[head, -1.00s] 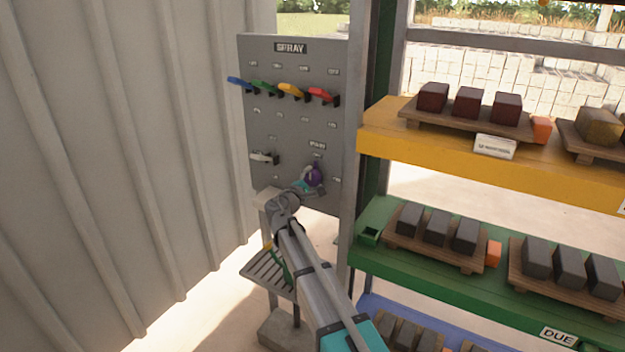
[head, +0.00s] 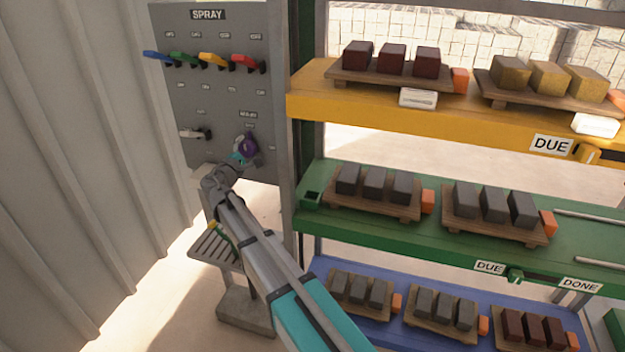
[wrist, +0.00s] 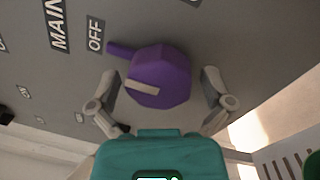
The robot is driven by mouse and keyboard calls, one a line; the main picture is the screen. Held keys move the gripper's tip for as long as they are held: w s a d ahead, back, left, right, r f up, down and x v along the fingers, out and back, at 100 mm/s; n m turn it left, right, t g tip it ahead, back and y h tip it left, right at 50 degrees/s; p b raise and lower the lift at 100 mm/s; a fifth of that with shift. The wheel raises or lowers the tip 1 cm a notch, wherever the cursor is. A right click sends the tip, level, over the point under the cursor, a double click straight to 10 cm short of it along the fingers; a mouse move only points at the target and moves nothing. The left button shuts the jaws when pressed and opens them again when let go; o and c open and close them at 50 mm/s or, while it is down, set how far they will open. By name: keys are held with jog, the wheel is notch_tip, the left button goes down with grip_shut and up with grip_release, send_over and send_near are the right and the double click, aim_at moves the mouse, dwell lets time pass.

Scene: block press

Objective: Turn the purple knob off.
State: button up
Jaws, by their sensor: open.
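The purple knob (wrist: 160,77) is on the grey spray panel (head: 225,105), under a MAIN label. In the wrist view it sits between the two fingers of my open gripper (wrist: 158,85), with a small gap showing on either side. A pale bar on the knob's face points left, and a purple tab sticks out at its upper left beside the OFF label (wrist: 95,35). In the head view the knob (head: 247,145) is partly covered by my gripper (head: 238,161).
Blue (head: 157,56), green (head: 183,59), yellow (head: 213,60) and red (head: 247,62) levers sit higher on the panel. A white lever (head: 190,134) is left of the knob. A shelf rack (head: 340,95) with trays of blocks stands right; a corrugated wall (head: 80,150) is left.

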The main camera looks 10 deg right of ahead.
aim_at(282, 172)
jog(key=m, duration=0.4)
jog(key=shift+m+h, duration=0.3)
jog(key=m, duration=0.4)
jog(key=shift+m+g, duration=0.3)
jog(key=shift+m, duration=0.1)
jog(key=m+p, duration=0.1)
jog(key=m, duration=0.7)
jog(key=shift+m+g, duration=0.4)
jog(key=v, duration=1.4)
jog(key=s+d+g+p, duration=0.1)
jog(key=d+g+p, duration=0.1)
jog(key=d, duration=0.2)
jog(key=s+d+g+p, duration=0.1)
jog(key=d+g+p, duration=0.1)
jog(key=d, duration=0.3)
jog(key=s+d+m+g+p, duration=0.1)
jog(key=d+g+p, duration=0.1)
jog(key=d+p, duration=0.2)
jog(key=shift+d, duration=0.7)
jog(key=s+d+r+g+y+p, duration=0.2)
jog(key=s+d+g+y+p, duration=0.2)
jog(key=s+d+p, duration=0.6)
jog(key=d+g+p, duration=0.1)
jog(key=g, duration=0.1)
jog(key=shift+s+d+n+g, duration=0.3)
jog(key=shift+s+d+g, duration=0.05)
jog(key=shift+d+g, duration=0.05)
